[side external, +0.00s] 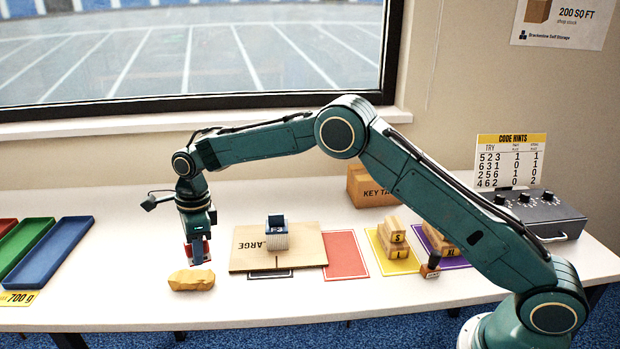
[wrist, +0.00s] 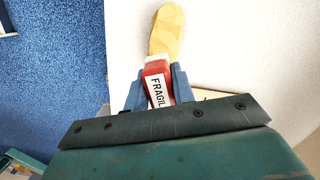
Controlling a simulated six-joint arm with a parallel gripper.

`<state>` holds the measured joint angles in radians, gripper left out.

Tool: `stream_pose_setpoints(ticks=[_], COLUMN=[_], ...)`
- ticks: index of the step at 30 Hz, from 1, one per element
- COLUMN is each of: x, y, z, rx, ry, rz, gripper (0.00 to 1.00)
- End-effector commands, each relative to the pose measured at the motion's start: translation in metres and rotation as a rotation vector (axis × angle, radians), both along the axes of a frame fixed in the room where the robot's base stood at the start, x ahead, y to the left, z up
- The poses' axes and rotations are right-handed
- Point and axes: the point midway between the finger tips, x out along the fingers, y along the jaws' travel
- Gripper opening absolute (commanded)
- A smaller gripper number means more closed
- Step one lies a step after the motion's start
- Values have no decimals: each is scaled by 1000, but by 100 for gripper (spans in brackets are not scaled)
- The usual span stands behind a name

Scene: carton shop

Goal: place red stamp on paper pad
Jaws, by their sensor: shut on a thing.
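My gripper (side external: 197,250) is shut on the red stamp (side external: 206,248), above the table at the left of the cardboard sheet. In the wrist view my gripper (wrist: 157,90) has its blue fingers on both sides of the stamp (wrist: 155,68), which has a white "FRAGILE" label. A white block (side external: 276,240) with a blue piece on top stands on the cardboard; it may be the paper pad, but I cannot tell for sure. The stamp is apart from it, to its left.
A tan faceted lump (side external: 191,280) lies just below my gripper. The flat cardboard sheet (side external: 305,255) lies to the right. Small cartons (side external: 394,240) stand on yellow and purple mats, with a dark-handled stamp (side external: 431,264) nearby. Coloured trays (side external: 50,255) are at far left.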

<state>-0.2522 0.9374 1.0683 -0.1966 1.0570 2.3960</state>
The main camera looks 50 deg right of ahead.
Motion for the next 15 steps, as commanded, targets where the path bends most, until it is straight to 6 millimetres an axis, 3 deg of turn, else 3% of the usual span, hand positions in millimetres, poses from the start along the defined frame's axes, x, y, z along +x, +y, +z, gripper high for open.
stream_pose_setpoints(ticks=[7, 15], x=[-1, 0], y=[0, 0], z=[-31, -35], rx=[0, 0], ry=[2, 0], rz=[1, 1], gripper=[2, 2])
